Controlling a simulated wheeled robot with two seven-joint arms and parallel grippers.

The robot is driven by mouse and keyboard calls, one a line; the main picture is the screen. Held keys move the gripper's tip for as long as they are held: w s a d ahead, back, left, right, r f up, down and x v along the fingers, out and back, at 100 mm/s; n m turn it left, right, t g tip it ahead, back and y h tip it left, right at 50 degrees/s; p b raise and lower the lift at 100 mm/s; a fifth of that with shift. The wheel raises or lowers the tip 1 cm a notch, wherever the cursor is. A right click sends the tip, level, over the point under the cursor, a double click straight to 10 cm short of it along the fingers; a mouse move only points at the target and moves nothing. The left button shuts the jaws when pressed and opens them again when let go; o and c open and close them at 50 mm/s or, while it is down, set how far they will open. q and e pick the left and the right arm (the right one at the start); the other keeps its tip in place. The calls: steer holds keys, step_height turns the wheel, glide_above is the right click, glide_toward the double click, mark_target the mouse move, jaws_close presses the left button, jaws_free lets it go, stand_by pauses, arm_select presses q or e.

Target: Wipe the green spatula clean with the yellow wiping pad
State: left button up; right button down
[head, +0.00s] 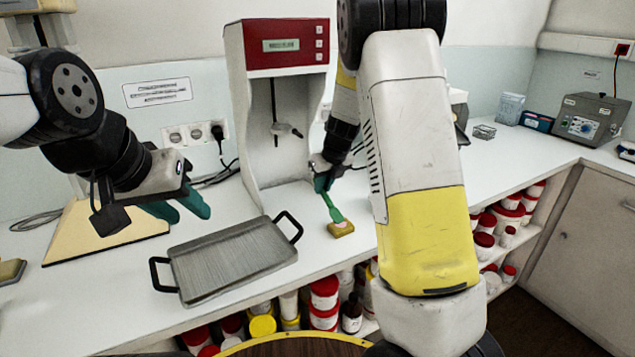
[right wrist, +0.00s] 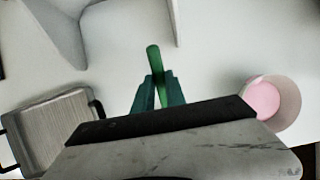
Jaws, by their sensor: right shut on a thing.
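The green spatula (head: 334,208) is held by its handle in my right gripper (head: 325,180), which is shut on it. The handle's end also shows between the green fingertips in the right wrist view (right wrist: 153,58). The spatula points down to the yellow wiping pad (head: 342,231) on the counter. Its lower end, with a pinkish patch, is at the pad's top; I cannot tell whether it presses on it. The pad is hidden in the right wrist view. My left gripper (head: 182,207) is open and empty, above the counter left of the metal tray.
The metal tray (head: 230,262) with black handles lies at the counter's front. A red-topped white machine (head: 258,115) stands behind. A white cup with pink contents (right wrist: 266,98) shows in the right wrist view. A beige wedge-shaped board (head: 80,240) lies left. Jars fill the shelves below.

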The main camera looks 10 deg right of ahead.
stand_by(1.2)
stand_by(1.0)
steer(key=shift+s+d, duration=0.3)
steer(key=shift+s, duration=0.35)
steer(key=shift+r, duration=3.05)
